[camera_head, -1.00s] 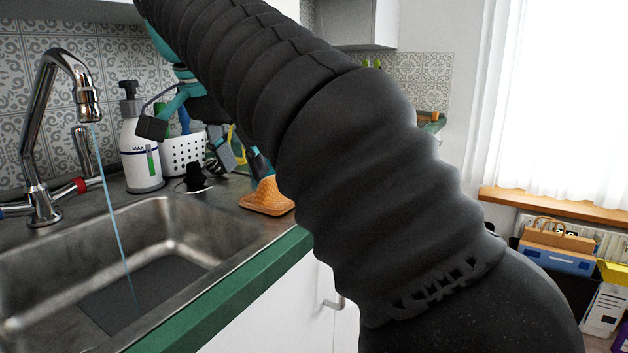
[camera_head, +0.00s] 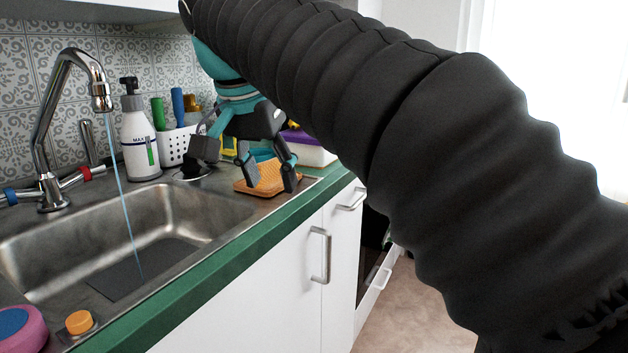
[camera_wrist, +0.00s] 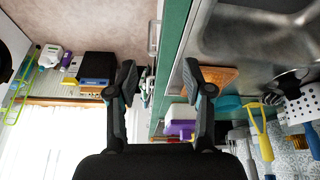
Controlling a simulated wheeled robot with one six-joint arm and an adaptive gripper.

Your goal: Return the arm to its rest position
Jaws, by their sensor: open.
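My arm, in a black ribbed sleeve (camera_head: 440,130), crosses the head view from the upper middle to the lower right. My gripper (camera_head: 270,183) hangs below its teal wrist, in front of an orange textured item (camera_head: 243,186) on the counter beside the sink. Its fingers are spread and nothing is between them. In the wrist view my gripper (camera_wrist: 160,80) also shows two dark fingers wide apart, over the green counter edge. I cannot tell whether a finger touches the orange item.
The sink (camera_head: 190,215) lies left, with water running from the faucet (camera_head: 75,75). A soap bottle (camera_head: 138,140) and a white utensil holder (camera_head: 174,148) stand behind it. A purple-topped white box (camera_head: 315,155) is beyond my gripper. Floor (camera_head: 415,300) shows right of the cabinets.

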